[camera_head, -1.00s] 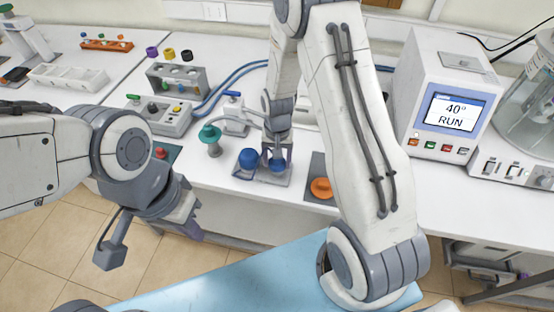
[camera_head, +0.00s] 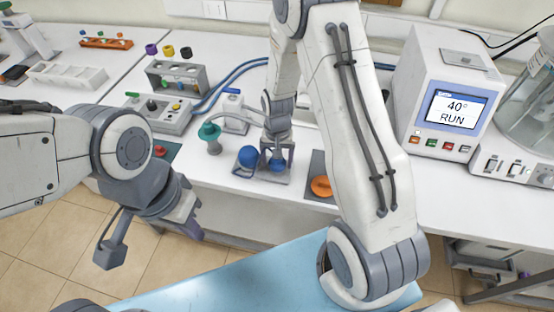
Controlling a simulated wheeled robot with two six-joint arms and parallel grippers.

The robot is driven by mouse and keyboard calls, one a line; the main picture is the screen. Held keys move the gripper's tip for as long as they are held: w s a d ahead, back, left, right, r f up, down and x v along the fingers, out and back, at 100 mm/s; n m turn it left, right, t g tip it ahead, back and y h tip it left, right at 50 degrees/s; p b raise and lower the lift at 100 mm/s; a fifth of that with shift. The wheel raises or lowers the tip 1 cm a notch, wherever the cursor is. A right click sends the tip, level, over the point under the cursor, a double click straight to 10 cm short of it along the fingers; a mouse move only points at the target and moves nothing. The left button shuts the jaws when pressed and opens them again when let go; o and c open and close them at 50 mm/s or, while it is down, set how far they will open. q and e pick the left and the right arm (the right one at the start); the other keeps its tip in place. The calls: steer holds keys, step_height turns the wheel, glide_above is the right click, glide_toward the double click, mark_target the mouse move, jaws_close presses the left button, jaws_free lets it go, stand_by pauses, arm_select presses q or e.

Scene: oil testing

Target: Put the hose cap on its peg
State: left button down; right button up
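My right gripper (camera_head: 277,158) points straight down over the bench. A blue rounded part (camera_head: 276,165) shows between its fingers; I cannot tell whether they grip it. A second blue rounded cap (camera_head: 248,156) stands just left of it, with a thin loop at its foot. An orange cap (camera_head: 321,187) lies on a dark pad to the right. I cannot tell which is the hose cap, and its peg is not clear. My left gripper (camera_head: 193,226) hangs in front of the bench, away from these; its fingertips are hard to read.
A grey rack (camera_head: 176,77) and a control box (camera_head: 160,116) stand at the back left. Blue hoses (camera_head: 222,83) run behind the work area. The white heater (camera_head: 446,90) reads 40° RUN on the right.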

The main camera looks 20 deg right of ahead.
step_height(320, 180, up, 11)
steer(key=p, duration=0.9)
stand_by(0.4)
stand_by(0.5)
steer(key=s+a+r+n+b, duration=0.55)
steer(key=s+a+b, duration=0.3)
steer(key=a, duration=0.25)
steer(key=s+a+n+b, duration=0.1)
steer(key=s+n+b, duration=0.1)
steer(key=s, duration=0.5)
steer(key=s+a+r+n+b, duration=0.1)
steer(key=s+a+n+b, duration=0.1)
steer(key=s+n, duration=0.3)
steer(key=s, duration=0.3)
steer(key=shift+y, duration=0.4)
